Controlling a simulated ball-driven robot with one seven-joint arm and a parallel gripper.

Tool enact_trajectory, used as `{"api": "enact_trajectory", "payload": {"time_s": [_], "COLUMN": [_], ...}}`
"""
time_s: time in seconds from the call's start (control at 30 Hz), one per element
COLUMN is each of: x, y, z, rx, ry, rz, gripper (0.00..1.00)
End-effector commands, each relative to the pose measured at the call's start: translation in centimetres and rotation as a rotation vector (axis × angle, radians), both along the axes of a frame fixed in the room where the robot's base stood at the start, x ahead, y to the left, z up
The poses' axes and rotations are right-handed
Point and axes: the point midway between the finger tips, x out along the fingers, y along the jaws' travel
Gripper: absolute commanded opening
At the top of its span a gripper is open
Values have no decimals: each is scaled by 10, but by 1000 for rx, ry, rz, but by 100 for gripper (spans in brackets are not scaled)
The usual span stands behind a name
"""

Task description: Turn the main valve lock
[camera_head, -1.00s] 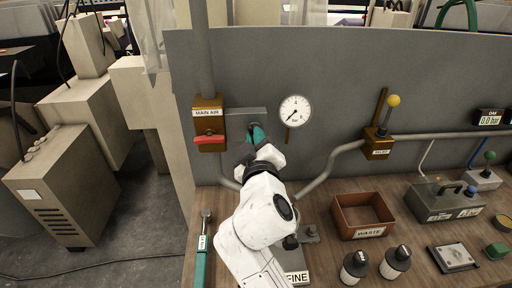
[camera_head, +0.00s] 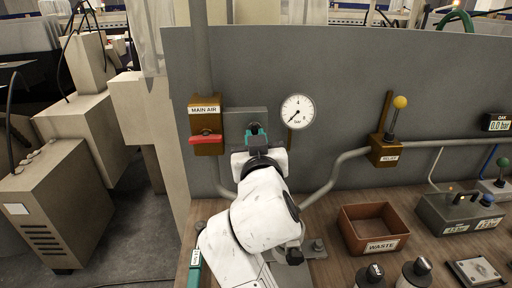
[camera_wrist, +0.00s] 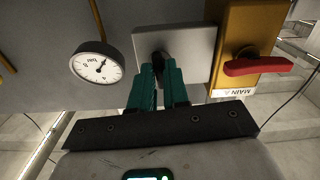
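The main valve lock (camera_wrist: 160,58) is a small dark piece on a grey plate (camera_head: 232,117), right of the yellow-brown MAIN AIR box (camera_head: 207,146) with its red handle (camera_head: 206,139). The plate (camera_wrist: 194,49), the box (camera_wrist: 247,20) and the red handle (camera_wrist: 258,66) also show in the wrist view. My gripper (camera_head: 255,130) points at the lock. Its teal fingers, also in the wrist view (camera_wrist: 160,68), have a narrow gap with the dark lock at their tips. The fingers partly hide it, and I cannot tell whether they touch it.
A pressure gauge (camera_head: 297,111) is on the grey panel right of the plate, close to my gripper. A RELIEF box (camera_head: 385,152) with a yellow-knobbed lever stands further right. A WASTE bin (camera_head: 376,228) and dark-topped containers sit on the bench below.

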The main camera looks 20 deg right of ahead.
Motion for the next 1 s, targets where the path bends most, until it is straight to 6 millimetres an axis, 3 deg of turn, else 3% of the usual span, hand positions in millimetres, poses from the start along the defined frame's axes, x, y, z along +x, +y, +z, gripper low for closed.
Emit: {"api": "enact_trajectory", "payload": {"time_s": [0.23, 0.53, 1.0], "x": [0, -4, -44], "y": [0, 1, 15], "z": [2, 2, 2], "rx": [-4, -6, -7], "ry": [0, 0, 0], "rz": [-1, 0, 0], "gripper": [38, 38, 38]}}
